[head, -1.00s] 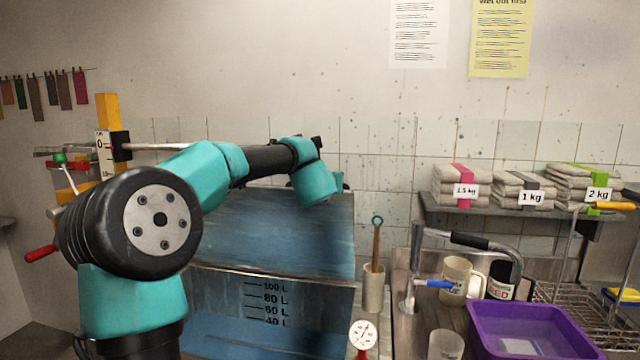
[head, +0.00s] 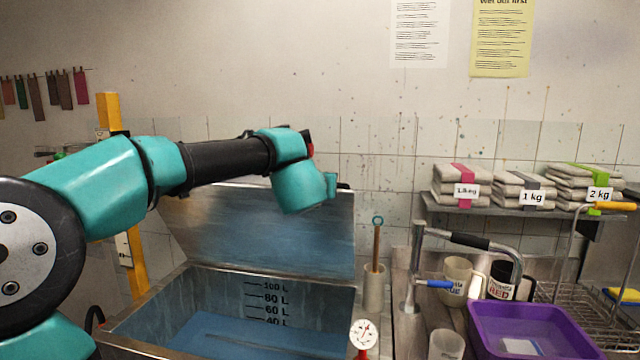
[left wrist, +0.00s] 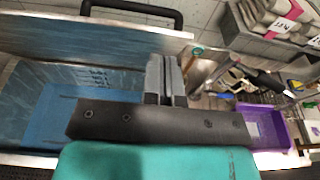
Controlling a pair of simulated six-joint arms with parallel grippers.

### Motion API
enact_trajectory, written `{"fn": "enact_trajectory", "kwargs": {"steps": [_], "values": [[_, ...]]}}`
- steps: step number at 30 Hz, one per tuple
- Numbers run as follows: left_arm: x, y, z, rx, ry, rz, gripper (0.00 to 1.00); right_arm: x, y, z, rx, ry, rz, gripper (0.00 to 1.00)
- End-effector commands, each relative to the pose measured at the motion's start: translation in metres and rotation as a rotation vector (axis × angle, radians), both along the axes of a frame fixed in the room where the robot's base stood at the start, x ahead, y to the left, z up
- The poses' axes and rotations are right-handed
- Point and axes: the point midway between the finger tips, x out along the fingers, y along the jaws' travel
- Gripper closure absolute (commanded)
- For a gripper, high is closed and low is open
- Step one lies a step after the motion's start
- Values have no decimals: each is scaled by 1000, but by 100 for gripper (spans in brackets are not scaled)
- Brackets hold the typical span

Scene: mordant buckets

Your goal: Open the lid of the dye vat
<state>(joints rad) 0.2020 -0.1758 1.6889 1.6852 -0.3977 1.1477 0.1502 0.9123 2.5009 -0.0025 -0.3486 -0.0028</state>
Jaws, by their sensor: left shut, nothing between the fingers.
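The dye vat (head: 215,290) stands open in the head view, with litre marks on its inner wall and blue liquid in it. Its lid (head: 255,235) is raised at the back, its blue-stained inner face towards me. In the left wrist view the lid (left wrist: 100,38) crosses the top left, with a black bar handle (left wrist: 130,8) along its upper edge. My left gripper (left wrist: 168,66) is shut and empty, apart from the handle. In the head view its fingers are hidden behind my teal wrist, which is in front of the lid. My right gripper is not in view.
Right of the vat are a pot with a stick (head: 374,285), a red dial thermometer (head: 362,335), a tap (head: 416,270), mugs (head: 456,278) and a purple tub (head: 530,325). A yellow post (head: 110,112) stands at the left. Folded cloths (head: 462,185) sit on a shelf.

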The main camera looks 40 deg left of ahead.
Motion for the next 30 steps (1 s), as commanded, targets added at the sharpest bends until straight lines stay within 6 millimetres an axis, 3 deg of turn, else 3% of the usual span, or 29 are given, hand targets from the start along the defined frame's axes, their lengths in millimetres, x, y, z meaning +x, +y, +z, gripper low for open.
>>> {"fn": "enact_trajectory", "kwargs": {"steps": [7,11,18,21,26,30], "values": [[0,1,-6,31,30,3,100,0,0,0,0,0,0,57],[1,6,-31,170,164,11,100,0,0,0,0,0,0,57],[-6,25,-100,741,660,17,100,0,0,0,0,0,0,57],[-10,31,-119,1020,877,17,100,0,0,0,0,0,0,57],[-9,31,-137,1471,1184,28,100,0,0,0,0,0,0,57],[-3,19,-143,1864,1403,76,100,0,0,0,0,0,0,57]]}}
